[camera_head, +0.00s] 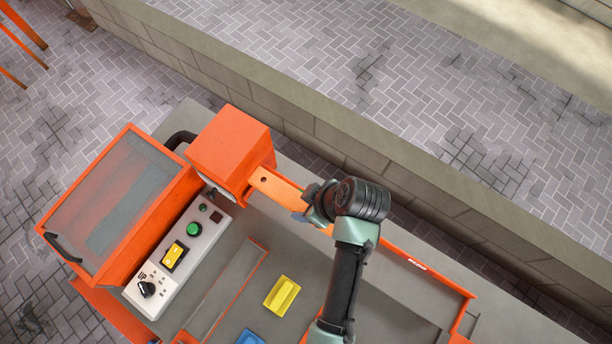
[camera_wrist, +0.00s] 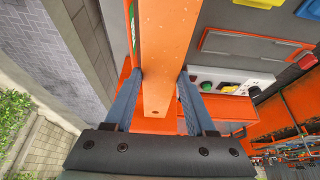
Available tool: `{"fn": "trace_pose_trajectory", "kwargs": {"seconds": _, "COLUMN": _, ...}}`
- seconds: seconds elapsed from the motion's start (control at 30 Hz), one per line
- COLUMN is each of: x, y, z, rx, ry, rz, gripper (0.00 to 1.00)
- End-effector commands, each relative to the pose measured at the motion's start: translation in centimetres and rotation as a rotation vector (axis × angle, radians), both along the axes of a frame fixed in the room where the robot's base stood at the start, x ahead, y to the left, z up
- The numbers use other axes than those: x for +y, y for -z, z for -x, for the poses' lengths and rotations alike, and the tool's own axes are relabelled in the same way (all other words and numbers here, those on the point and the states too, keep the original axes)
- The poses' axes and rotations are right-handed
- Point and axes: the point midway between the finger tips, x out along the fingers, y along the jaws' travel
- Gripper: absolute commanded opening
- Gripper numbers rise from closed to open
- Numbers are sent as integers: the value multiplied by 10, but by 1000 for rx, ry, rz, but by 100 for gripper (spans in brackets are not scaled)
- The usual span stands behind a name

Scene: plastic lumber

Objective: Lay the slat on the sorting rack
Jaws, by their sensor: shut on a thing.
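The slat (camera_head: 272,187) is a flat orange board with a small dark hole near one end. That end lies close to the face of an orange machine box (camera_head: 228,147); I cannot tell whether they touch. My gripper (camera_head: 304,212) is shut across the slat and hides part of it. In the wrist view the slat (camera_wrist: 163,45) runs between the two blue-grey fingers of my gripper (camera_wrist: 160,78), with its holed end toward the palm. I cannot tell which thing in view is the sorting rack.
A control panel (camera_head: 180,255) with a green button and a yellow switch stands beside the box. A yellow block (camera_head: 282,296) and a blue block (camera_head: 250,338) lie on the grey surface. A low wall (camera_head: 330,140) runs behind. Stocked shelving (camera_wrist: 285,145) shows at lower right.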

Motion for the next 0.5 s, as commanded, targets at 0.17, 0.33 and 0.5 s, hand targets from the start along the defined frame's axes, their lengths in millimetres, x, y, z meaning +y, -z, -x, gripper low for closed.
{"fn": "trace_pose_trajectory", "kwargs": {"seconds": 0.17, "x": 0, "y": -1, "z": 0, "rx": -2, "ry": 1, "rz": 0, "gripper": 0}}
{"fn": "trace_pose_trajectory", "kwargs": {"seconds": 0.33, "x": 0, "y": 5, "z": 0, "rx": -3, "ry": 1, "rz": -1, "gripper": 0}}
{"fn": "trace_pose_trajectory", "kwargs": {"seconds": 0.5, "x": 0, "y": 21, "z": 0, "rx": -2, "ry": 1, "rz": -2, "gripper": 0}}
